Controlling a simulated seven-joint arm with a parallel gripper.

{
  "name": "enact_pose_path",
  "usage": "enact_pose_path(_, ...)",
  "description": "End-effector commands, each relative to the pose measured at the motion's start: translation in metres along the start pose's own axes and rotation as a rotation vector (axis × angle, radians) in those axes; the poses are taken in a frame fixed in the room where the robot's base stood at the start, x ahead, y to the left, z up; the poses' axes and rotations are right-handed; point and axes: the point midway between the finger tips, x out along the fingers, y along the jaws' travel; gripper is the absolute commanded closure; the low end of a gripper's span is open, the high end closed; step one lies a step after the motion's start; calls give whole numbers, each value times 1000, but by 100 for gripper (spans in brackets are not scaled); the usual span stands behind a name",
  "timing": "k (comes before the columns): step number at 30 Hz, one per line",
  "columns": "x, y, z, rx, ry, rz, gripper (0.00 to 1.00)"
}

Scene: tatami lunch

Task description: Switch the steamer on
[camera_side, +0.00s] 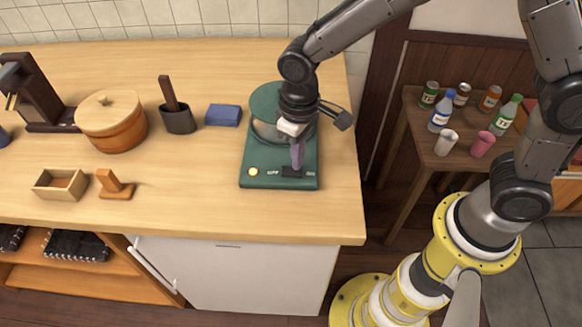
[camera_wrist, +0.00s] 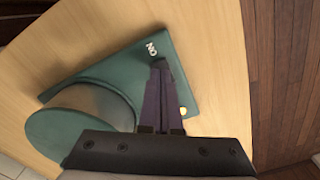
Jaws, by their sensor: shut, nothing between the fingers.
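The green steamer (camera_side: 255,150) stands near the right end of the counter, with a round green top and a flat front panel. The panel has a round yellow lamp (camera_side: 253,172) at left, then OFF and ON labels around a dark switch (camera_side: 292,171). My gripper (camera_side: 296,168) is shut and empty, its purple fingers pointing down at the switch; I cannot tell whether they touch it. In the wrist view, my fingertips (camera_wrist: 160,63) are beside the ON label (camera_wrist: 151,47) on the steamer (camera_wrist: 190,65) and hide the switch, so its position is unclear.
A blue block (camera_side: 223,115), a dark holder (camera_side: 178,118) and a lidded wooden tub (camera_side: 112,122) stand to the left. A wooden box (camera_side: 60,184) is at the front left. A side table (camera_side: 405,130) holds bottles and cans.

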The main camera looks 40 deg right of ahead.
Motion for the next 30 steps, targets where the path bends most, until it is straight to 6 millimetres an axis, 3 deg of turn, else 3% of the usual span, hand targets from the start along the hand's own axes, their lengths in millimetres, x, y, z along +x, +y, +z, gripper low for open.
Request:
enact_pose_path(21,-51,0,0,0,2,0,100)
enact_pose_path(30,-54,0,0,0,1,0,100)
